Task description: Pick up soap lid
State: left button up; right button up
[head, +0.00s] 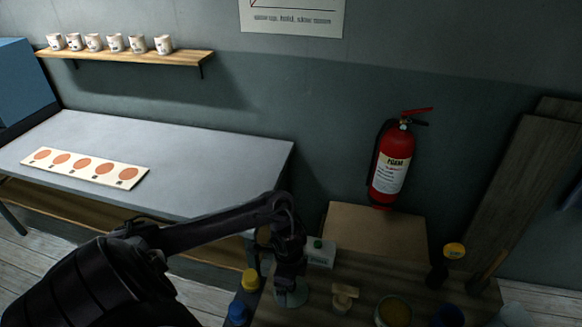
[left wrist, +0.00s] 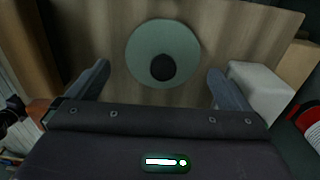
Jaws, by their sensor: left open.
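A round grey-green lid with a dark knob, which looks like the soap lid (left wrist: 146,47), lies on the wooden tabletop (left wrist: 220,30) in the left wrist view. In the head view the lid (head: 297,299) shows partly beneath my left gripper (head: 289,283), which hides the rest. My left gripper also shows in the left wrist view (left wrist: 158,72), with its two fingers spread apart and nothing between them. The lid lies ahead of the fingertips, roughly centred between them. My right gripper is in neither view.
A white box (head: 321,252) stands just behind the gripper. A yellow-capped jar (head: 250,279) and a blue-capped one (head: 238,311) stand to its left. A small beige object (head: 344,297) and a round tub (head: 393,311) are to its right. A fire extinguisher (head: 392,165) hangs behind.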

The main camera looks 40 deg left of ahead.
pick_arm(q)
jog(key=f, duration=0.3)
jog(key=shift+w+d, duration=0.1)
jog(key=shift+w, duration=0.15)
jog(key=shift+w+f, duration=0.1)
jog(key=shift+f, duration=0.6)
jog(key=c, duration=0.7)
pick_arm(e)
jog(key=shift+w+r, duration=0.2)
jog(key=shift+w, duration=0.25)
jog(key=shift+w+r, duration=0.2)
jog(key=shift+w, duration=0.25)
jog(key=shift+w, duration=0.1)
